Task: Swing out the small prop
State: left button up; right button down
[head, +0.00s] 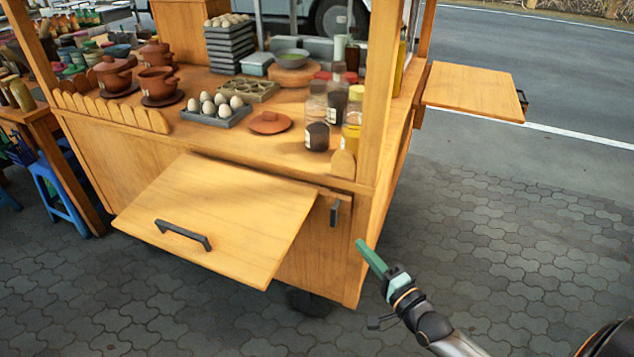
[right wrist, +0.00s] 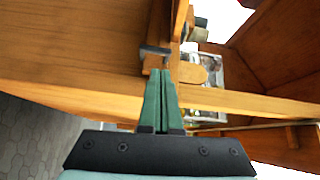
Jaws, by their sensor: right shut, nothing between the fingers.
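A small dark prop (head: 335,212) sits on the front face of the wooden cart, just right of the raised flap (head: 225,215). It stands upright close to the face in the head view. The flap is tilted outward and has a dark handle (head: 182,235). My right gripper (head: 361,244) has green fingers that are together and empty. In the head view its tips show just right of and below the prop, in front of the cart's corner. In the right wrist view a dark bracket (right wrist: 153,50), likely the prop, lies just beyond the fingertips (right wrist: 161,72). Contact cannot be told.
The cart top holds a tray of eggs (head: 217,112), a clay lid (head: 270,122), sauce bottles (head: 317,120) and clay pots (head: 115,75). A corner post (head: 378,100) rises above my gripper. A side shelf (head: 473,90) extends right. Paving at right is clear.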

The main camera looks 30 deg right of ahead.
jog(key=w+d+m, duration=0.1)
jog(key=w, duration=0.1)
pick_arm(q)
jog(key=shift+s+f+g+b, duration=0.2)
jog(key=shift+f+b, duration=0.15)
jog(key=shift+f, duration=0.15)
jog(key=shift+s+f+g+b, duration=0.2)
jog(key=shift+f+b, duration=0.15)
jog(key=shift+f, duration=0.15)
pick_arm(e)
send_near(331, 205)
jog(key=shift+h, duration=0.3)
jog(key=w, duration=0.4)
jog(key=shift+w+a+r, duration=0.1)
jog(key=shift+w+r, duration=0.1)
jog(key=shift+w, duration=0.15)
pick_arm(q)
jog(key=shift+a+r, duration=0.15)
pick_arm(e)
jog(key=shift+s+a, duration=0.1)
